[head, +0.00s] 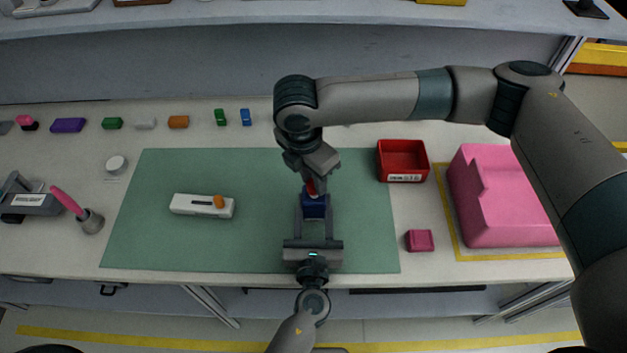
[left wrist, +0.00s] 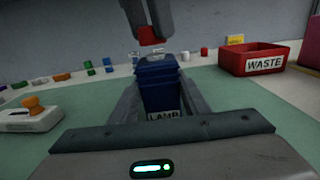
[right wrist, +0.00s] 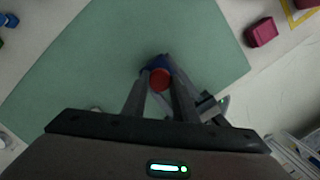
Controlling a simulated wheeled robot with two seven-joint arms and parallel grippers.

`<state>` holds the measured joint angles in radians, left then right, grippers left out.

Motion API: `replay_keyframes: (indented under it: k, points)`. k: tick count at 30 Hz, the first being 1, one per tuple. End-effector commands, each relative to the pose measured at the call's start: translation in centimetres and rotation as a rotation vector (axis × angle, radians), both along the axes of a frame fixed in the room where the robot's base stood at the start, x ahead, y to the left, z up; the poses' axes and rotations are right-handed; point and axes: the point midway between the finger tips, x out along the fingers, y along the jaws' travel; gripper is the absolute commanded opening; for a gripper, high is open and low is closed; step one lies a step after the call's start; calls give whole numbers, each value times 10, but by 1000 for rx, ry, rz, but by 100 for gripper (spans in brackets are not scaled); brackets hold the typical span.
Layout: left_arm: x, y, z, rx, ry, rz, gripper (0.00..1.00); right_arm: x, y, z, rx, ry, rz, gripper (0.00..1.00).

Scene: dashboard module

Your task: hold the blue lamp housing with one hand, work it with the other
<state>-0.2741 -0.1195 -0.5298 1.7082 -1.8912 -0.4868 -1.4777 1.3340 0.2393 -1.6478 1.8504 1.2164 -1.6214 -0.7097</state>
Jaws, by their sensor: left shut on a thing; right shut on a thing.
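The blue lamp housing (head: 314,208) stands upright over the front right part of the green mat (head: 262,240). My left gripper (head: 313,204) is shut on its sides from the front. In the left wrist view the housing (left wrist: 160,85) shows a "LAMP" label between the fingers. My right gripper (head: 311,178) reaches down from above, shut on a small red part (left wrist: 150,36) directly above the housing. The red part's round face (right wrist: 160,79) shows in the right wrist view. A narrow gap shows between the red part and the housing, with something pale there that I cannot make out.
A red waste bin (head: 403,163) stands right of the mat, near a pink block (head: 500,200) and a small pink box (head: 419,240). A white device with an orange knob (head: 202,206) lies on the mat's left. Small coloured parts line the back.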

Motion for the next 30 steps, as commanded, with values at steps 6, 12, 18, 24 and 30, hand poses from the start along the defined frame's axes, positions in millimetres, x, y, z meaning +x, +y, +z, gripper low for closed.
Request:
replay_keyframes:
  k: [6,12,18,24,30]
  points:
    - [0,0,-1,0,1,0,6,0,0,15,0,-1,0,5]
    - [0,0,-1,0,1,0,6,0,0,29,1,-2,0,5]
    - [0,0,-1,0,1,0,6,0,0,41,0,-1,0,5]
    - [0,0,-1,0,1,0,6,0,0,47,0,-1,0,5]
    - [0,0,-1,0,1,0,6,0,0,47,-1,-1,0,5]
